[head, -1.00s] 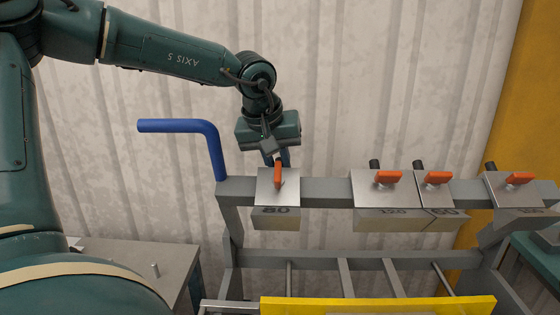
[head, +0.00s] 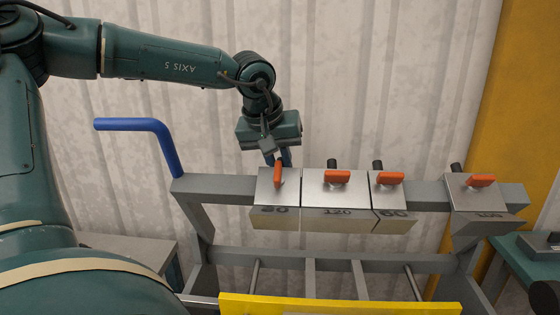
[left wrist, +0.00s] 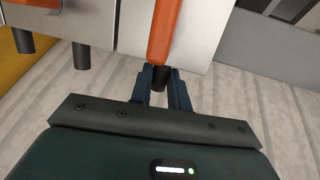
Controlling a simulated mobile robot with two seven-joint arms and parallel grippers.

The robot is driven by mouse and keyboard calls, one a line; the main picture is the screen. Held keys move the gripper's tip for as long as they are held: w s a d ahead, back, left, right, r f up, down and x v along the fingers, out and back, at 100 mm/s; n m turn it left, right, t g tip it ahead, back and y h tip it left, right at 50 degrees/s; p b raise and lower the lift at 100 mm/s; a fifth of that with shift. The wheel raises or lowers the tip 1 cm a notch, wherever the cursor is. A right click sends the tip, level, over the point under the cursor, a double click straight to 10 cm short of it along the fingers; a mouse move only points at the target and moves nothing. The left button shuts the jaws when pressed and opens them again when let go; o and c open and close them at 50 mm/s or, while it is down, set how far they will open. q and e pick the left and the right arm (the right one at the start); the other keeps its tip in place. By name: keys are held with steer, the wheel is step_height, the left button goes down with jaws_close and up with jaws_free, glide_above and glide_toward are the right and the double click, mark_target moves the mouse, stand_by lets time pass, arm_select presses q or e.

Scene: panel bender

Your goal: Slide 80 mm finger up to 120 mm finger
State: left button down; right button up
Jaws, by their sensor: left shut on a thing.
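The 80 mm finger (head: 277,188), a grey clamp block with an orange lever (head: 278,174), sits on the grey beam. My left gripper (head: 278,160) is shut on it at the lever and black peg behind the beam; the fingers flank the black peg (left wrist: 160,78) in the left wrist view. Which part the jaws press on I cannot tell exactly. The 120 mm finger (head: 327,195) stands immediately right of it, edges touching or nearly so. In the left wrist view the orange lever (left wrist: 165,30) lies just beyond the fingertips. My right gripper is not in view.
The 60 mm finger (head: 386,200) stands against the 120 mm finger's right side. Another finger (head: 470,199) sits farther right beyond bare beam (head: 425,197). A blue bent handle (head: 135,125) rises at the beam's left end. A yellow bar (head: 340,305) crosses below.

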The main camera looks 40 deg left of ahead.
mark_target(263, 175)
arm_select(q)
steer(key=c, duration=1.3)
jaws_free()
steer(key=v, duration=1.3)
steer(key=shift+s+b, duration=0.15)
steer(key=shift+b, duration=0.15)
